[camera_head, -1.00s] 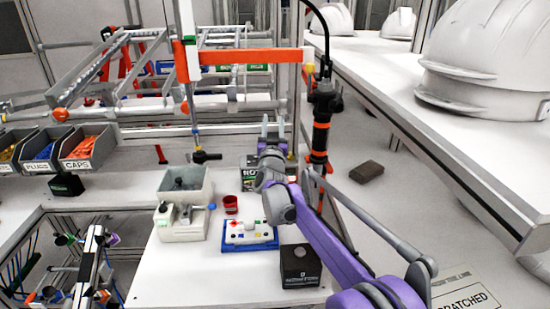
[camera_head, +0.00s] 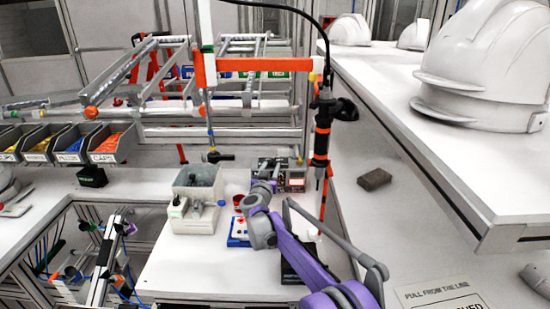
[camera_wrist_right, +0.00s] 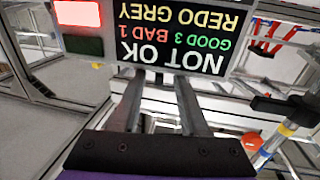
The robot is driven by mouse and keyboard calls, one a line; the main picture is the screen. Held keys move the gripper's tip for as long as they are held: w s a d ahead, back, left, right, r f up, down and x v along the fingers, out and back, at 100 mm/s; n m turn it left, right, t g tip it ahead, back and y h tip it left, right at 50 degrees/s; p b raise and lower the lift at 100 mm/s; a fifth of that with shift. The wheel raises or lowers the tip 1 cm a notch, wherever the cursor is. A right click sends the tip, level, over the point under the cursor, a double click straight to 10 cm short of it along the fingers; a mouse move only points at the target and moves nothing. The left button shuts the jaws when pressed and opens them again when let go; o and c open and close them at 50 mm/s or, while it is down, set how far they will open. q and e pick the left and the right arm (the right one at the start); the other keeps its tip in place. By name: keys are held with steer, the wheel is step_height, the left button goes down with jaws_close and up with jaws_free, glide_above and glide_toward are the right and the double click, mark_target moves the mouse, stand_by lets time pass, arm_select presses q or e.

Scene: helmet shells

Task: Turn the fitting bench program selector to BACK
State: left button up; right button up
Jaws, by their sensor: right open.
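My right gripper (camera_head: 272,168) is over the back of the white bench, in front of a display box (camera_head: 295,180). In the right wrist view my right gripper (camera_wrist_right: 160,95) is open with nothing between its two grey fingers. The display box (camera_wrist_right: 235,62) is just beyond the fingertips; its screen reads NOT OK, GOOD 3 BAD 1, REDO GREY, upside down. It has a lit red square (camera_wrist_right: 78,13) and a dark green one (camera_wrist_right: 83,45). I cannot make out the program selector or its setting; my arm hides part of the box. My left gripper is not in view.
A grey fixture (camera_head: 197,212) and a blue-and-white button panel (camera_head: 236,235) stand left of my right arm. A black-and-orange hanging tool (camera_head: 321,140) is close on its right. A dark box (camera_head: 300,264) is partly behind the arm. The bench's front left (camera_head: 185,270) is clear.

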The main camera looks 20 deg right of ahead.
mark_target(274, 158)
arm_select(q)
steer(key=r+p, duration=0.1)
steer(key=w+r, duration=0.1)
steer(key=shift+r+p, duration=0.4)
arm_select(e)
steer(key=x, duration=0.7)
steer(key=shift+d+r, duration=0.1)
steer(key=shift+r, duration=0.1)
jaws_close()
